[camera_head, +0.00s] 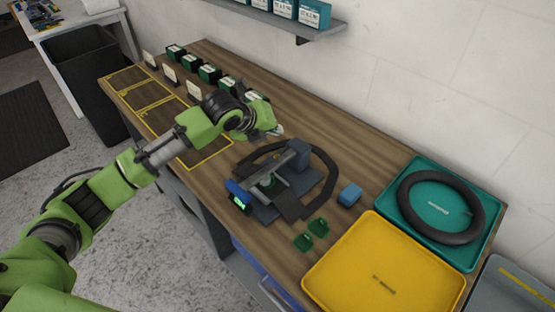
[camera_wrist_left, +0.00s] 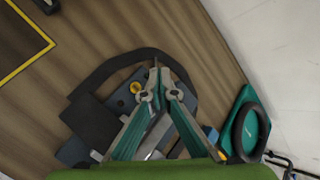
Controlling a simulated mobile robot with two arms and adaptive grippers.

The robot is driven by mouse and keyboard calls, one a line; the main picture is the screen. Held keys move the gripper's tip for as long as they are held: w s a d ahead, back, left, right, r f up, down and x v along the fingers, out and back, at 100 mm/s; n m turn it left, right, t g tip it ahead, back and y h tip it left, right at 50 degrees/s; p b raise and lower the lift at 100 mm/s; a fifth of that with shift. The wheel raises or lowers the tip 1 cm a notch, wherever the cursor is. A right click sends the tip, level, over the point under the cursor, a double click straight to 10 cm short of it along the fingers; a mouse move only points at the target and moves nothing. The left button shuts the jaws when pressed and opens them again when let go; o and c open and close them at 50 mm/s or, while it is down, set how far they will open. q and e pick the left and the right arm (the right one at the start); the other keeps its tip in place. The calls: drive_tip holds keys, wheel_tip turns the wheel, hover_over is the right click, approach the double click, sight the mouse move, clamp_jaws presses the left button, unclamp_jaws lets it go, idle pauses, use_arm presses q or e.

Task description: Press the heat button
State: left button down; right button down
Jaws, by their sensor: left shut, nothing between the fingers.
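A dark grey machine (camera_head: 290,185) with a curved black band and a grey bar stands on the wooden bench. A small blue unit with a lit green display (camera_head: 239,201) sits at its front left. In the left wrist view a round orange-yellow button (camera_wrist_left: 136,87) shows on the machine (camera_wrist_left: 122,100), just left of my fingertips. I cannot read any label on it. My left gripper (camera_head: 278,131) is shut and empty, above the bench at the machine's far left side. Its closed fingers (camera_wrist_left: 157,68) appear over the machine in the wrist view. My right gripper is not in view.
Two small green pieces (camera_head: 311,235) and a blue block (camera_head: 349,195) lie near the machine. A yellow tray (camera_head: 330,283) and a teal tray (camera_head: 480,255) with a black tyre (camera_head: 403,205) are at right. Several dark green boxes (camera_head: 209,74) line the back left. Yellow-outlined areas (camera_head: 130,80) are bare.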

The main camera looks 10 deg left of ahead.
use_arm(q)
wheel_tip(320, 180, down, 6)
drive_tip(key=b, duration=0.5)
drive_tip(key=shift+r, duration=0.25)
drive_tip(key=shift+f, duration=0.4)
drive_tip(key=shift+f+b, duration=0.3)
drive_tip(key=shift+f, duration=0.25)
drive_tip(key=shift+f, duration=0.1)
drive_tip(key=shift+f, duration=0.3)
